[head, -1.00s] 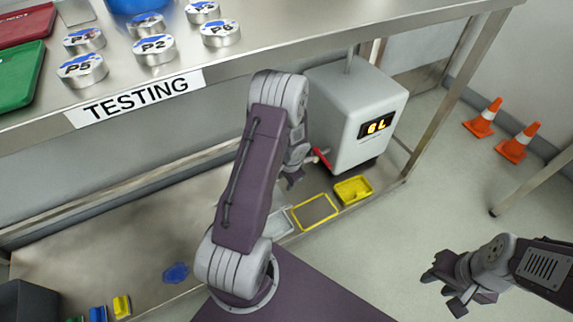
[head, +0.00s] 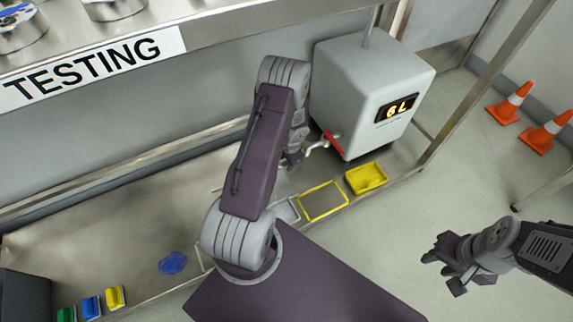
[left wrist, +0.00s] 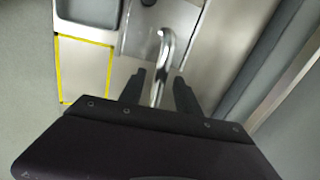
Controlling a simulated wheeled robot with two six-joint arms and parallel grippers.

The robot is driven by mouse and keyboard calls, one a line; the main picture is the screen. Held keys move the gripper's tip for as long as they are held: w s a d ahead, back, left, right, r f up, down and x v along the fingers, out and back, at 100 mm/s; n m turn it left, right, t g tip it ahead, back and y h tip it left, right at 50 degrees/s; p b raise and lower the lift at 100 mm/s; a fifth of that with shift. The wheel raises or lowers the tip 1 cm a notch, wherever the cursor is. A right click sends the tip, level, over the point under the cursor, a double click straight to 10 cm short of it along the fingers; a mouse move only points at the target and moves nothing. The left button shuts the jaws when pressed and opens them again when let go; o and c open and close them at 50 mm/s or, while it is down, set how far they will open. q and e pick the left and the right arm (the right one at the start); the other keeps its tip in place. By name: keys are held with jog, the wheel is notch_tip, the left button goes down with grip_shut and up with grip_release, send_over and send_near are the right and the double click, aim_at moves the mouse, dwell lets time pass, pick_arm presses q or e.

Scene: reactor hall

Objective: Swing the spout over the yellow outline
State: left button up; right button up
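The spout (head: 318,145) is a curved metal pipe at the lower left of the white tank (head: 372,85), next to a red handle (head: 334,143). The yellow outline (head: 304,212) lies flat on the lower shelf, nearer than the spout. In the left wrist view the spout (left wrist: 164,62) runs down between my two dark fingers, and the yellow outline (left wrist: 84,39) is to its left. My left gripper (left wrist: 160,90) is open, with gaps on both sides of the spout. In the head view its arm partly hides it. My right gripper (head: 443,271) appears open and empty over the floor.
A yellow tray (head: 366,179) sits right of the outline and a grey tray (head: 287,212) left of it. A blue patch (head: 173,263) and several coloured blocks lie further left. The upper bench (head: 215,18) overhangs the shelf. Orange cones (head: 510,103) stand at right.

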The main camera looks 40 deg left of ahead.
pick_arm(q)
grip_shut()
dwell(1.5)
